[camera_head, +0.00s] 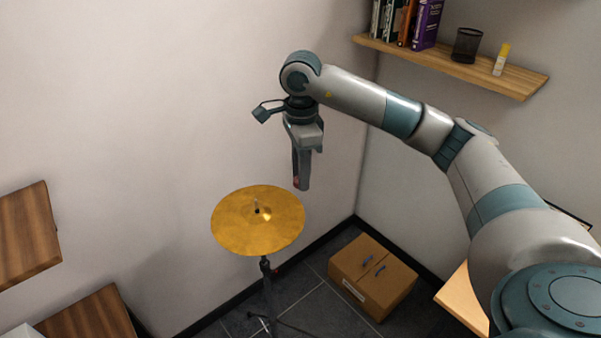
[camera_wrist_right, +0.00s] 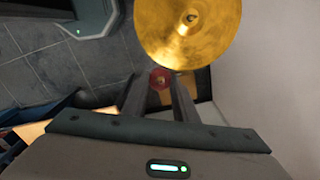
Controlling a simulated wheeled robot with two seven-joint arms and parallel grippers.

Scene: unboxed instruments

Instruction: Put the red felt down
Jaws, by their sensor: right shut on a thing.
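My right gripper (camera_head: 301,184) points downward above and to the right of the cymbal in the head view. It is shut on the small round red felt (camera_wrist_right: 160,78), which sits between the fingertips in the right wrist view. In the head view only a speck of red shows at the fingertips. The gold cymbal (camera_head: 240,225) lies on a black stand (camera_head: 268,285), with a thin rod (camera_head: 257,208) standing up from its middle. The felt is apart from the rod. My left gripper is not in view.
A cardboard box (camera_head: 372,278) stands on the dark tiled floor right of the stand. A wall shelf (camera_head: 455,68) with books, a mesh cup (camera_head: 467,45) and a yellow-capped bottle (camera_head: 501,60) is at upper right. Wooden surfaces (camera_head: 25,235) are at left. The space above the cymbal is clear.

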